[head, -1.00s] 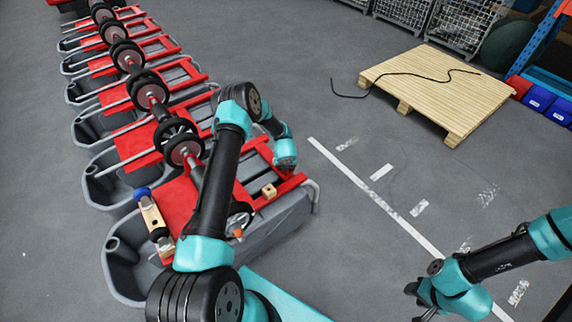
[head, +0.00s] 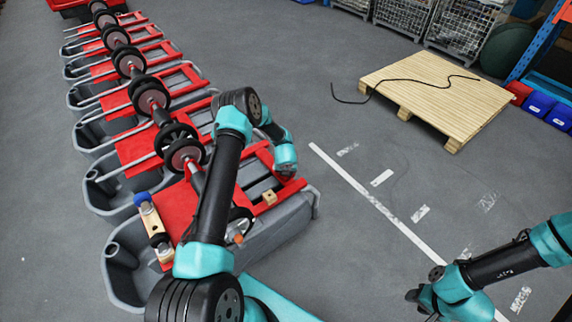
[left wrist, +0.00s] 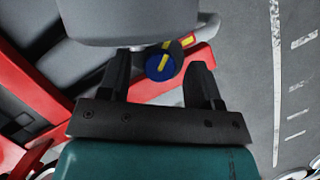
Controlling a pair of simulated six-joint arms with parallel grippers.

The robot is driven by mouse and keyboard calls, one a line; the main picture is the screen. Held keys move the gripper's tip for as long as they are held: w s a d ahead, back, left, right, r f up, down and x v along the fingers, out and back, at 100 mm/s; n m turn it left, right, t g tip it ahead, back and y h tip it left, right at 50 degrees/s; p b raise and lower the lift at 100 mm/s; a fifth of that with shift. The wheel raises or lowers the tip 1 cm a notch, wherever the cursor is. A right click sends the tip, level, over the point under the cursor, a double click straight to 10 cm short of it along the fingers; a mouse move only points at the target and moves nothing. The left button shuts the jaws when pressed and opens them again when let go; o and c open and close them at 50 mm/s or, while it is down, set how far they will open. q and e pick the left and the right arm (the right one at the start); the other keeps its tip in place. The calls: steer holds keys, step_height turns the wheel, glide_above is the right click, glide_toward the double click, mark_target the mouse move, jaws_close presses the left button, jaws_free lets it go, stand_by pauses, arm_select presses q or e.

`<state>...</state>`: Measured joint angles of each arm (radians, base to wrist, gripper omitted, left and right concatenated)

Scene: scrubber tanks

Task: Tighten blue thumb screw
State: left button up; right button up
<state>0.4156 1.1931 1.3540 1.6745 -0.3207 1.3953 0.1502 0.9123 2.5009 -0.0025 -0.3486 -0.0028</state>
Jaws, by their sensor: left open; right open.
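In the left wrist view, a round blue knob with a yellow stripe, the blue thumb screw (left wrist: 160,67), sits under a grey rounded body (left wrist: 140,22). My left gripper (left wrist: 158,64) is open, with one dark finger on each side of the blue knob in the picture. I cannot tell whether the fingers touch it. In the head view my left arm covers part of the nearest tank unit (head: 275,232), and the left gripper is not clearly seen there. My right gripper (head: 422,300) is open and empty over the floor at the lower right.
A row of grey tanks with red frames (head: 140,147) runs to the upper left. A wooden bar with a blue end (head: 148,215) lies on the nearest one. A pallet (head: 435,95) with a black cable stands at the right. The floor between is clear.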

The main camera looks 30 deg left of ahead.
arm_select(q)
steer(key=v, duration=1.7)
steer(key=d+n, duration=0.1)
steer(key=n, duration=0.1)
steer(key=w+d+n+g+y, duration=0.1)
steer(key=n, duration=0.1)
steer(key=w+n, duration=0.1)
steer(key=n, duration=0.1)
steer(key=shift+w+d+y, duration=0.1)
steer(key=shift+d+y, duration=0.3)
steer(key=shift+f, duration=0.1)
steer(key=shift+g, duration=0.3)
steer(key=x, duration=1.7)
steer(key=shift+w+f, duration=0.15)
steer(key=c, duration=0.9)
